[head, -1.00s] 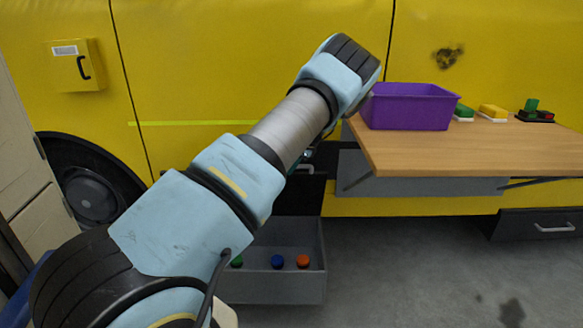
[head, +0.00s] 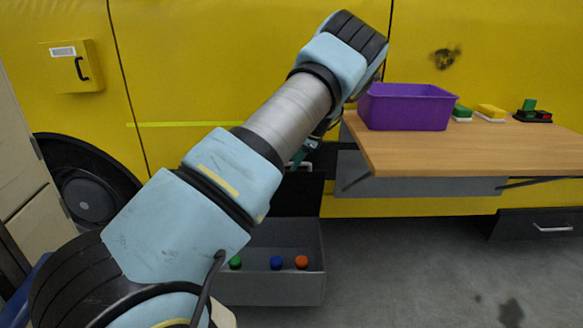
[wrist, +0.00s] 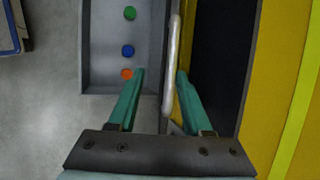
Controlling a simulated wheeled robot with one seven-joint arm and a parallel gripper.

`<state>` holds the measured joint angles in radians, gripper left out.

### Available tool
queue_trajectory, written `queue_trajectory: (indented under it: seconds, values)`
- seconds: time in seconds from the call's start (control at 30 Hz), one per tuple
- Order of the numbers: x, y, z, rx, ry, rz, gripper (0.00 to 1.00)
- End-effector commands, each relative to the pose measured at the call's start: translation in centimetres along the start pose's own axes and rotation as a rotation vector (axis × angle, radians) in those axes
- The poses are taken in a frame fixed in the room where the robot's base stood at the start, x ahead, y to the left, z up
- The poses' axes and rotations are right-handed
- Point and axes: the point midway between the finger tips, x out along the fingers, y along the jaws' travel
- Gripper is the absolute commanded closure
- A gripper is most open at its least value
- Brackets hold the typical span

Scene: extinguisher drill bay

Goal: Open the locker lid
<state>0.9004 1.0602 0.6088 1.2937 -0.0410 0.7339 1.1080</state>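My gripper (wrist: 161,72) is open around the handle, with the right finger close to the bar and a wider gap on the left. In the head view my gripper (head: 301,153) is partly hidden by my arm.
A grey open bin (head: 270,290) with green, blue and orange round pieces stands below the panel. A wooden fold-down table (head: 470,150) with a purple tub (head: 408,107) is to the right. A yellow wall box (head: 72,67) hangs left. Grey floor at lower right is clear.

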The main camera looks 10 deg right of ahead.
Motion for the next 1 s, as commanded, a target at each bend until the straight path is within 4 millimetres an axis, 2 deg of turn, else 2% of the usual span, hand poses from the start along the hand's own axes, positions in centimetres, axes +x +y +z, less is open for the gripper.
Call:
queue_trajectory:
  seconds: [0.1, 0.3, 0.43, 0.7, 1.0]
  values:
    - [-2.5, 0.0, -0.1, 0.000, 0.003, -0.002, 0.50]
    - [-5.1, 0.0, 0.0, 0.000, 0.001, -0.001, 0.50]
    - [-5.9, 0.0, 0.0, -0.001, 0.001, -0.001, 0.50]
    - [-6.0, 0.0, 0.0, -0.001, 0.000, 0.000, 0.50]
    - [-6.2, 0.3, -0.4, -0.026, 0.018, 0.002, 0.84]
